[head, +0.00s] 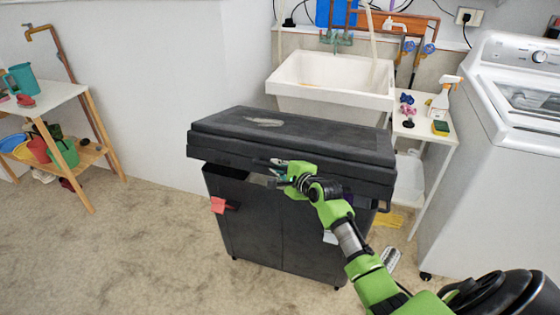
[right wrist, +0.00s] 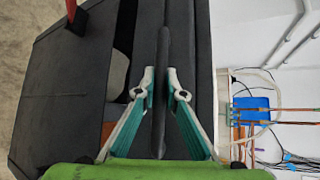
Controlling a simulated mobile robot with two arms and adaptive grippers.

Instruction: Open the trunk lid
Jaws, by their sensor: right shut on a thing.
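The dark grey trunk (head: 262,220) stands on the floor in the middle of the head view. Its thick lid (head: 310,136) sits slightly above the body, with a dark gap under its front edge. My right gripper (head: 279,170) is at the middle of the lid's front edge. Beside the lip, a narrow opening shows something pale (right wrist: 118,75) inside. My left gripper is not in view.
A white sink (head: 332,78) is behind the trunk. A small white table (head: 428,128) with a spray bottle and a white washing machine (head: 480,170) stand to the right. A wooden shelf (head: 50,100) is at the left. Carpet in front and left is clear.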

